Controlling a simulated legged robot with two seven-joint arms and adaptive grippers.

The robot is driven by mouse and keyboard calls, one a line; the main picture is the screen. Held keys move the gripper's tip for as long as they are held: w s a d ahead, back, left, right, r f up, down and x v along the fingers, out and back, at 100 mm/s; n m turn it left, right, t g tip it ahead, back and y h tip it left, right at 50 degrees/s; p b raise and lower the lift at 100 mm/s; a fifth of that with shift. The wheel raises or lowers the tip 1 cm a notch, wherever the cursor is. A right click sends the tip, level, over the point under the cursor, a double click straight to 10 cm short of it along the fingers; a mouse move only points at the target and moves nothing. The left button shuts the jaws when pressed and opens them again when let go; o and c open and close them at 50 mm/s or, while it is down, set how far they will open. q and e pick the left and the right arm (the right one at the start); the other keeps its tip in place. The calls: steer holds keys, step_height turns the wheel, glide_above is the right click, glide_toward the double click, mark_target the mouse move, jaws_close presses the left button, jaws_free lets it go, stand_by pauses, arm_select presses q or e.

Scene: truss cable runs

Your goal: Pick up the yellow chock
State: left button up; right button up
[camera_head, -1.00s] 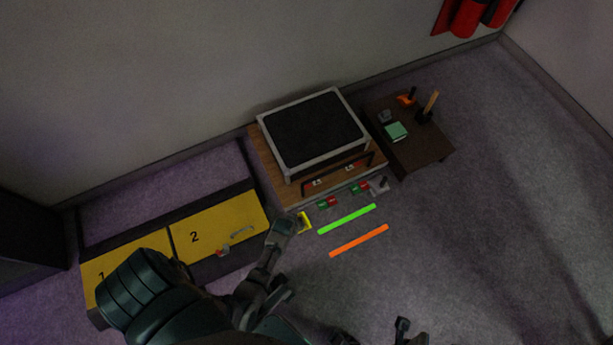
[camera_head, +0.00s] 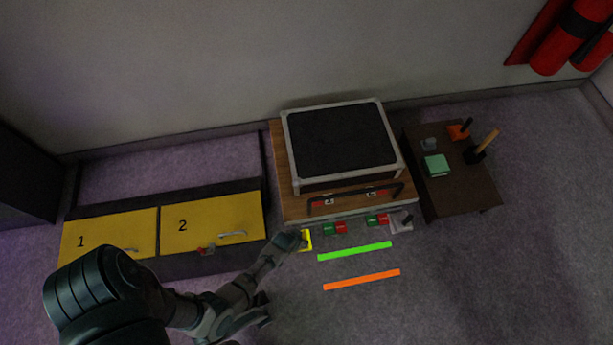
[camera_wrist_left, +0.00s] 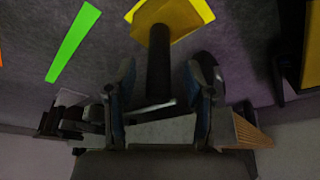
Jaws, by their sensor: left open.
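The yellow chock (camera_head: 307,240) is on the floor just in front of the wooden platform, partly hidden by my left gripper (camera_head: 289,241). In the left wrist view the chock (camera_wrist_left: 178,17) is at the top, a bright yellow piece with a darker yellow face. A dark post (camera_wrist_left: 159,65) runs from it down between the two fingers of my left gripper (camera_wrist_left: 160,72). The fingers stand apart on either side of the post, with gaps showing. My right gripper is not in view.
A wooden platform (camera_head: 282,184) carries a black-topped case (camera_head: 342,140). Green and orange strips (camera_head: 355,251) (camera_head: 362,280) lie on the floor right of the chock. Yellow drawers (camera_head: 211,222) stand left, a small dark table (camera_head: 460,188) right. The front right floor is clear.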

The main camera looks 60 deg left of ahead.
arm_select(q)
steer(key=shift+a+f, duration=0.1)
steer(key=shift+f, duration=0.3)
steer(key=shift+w+r, duration=0.25)
steer(key=shift+r, duration=0.05)
jaws_close()
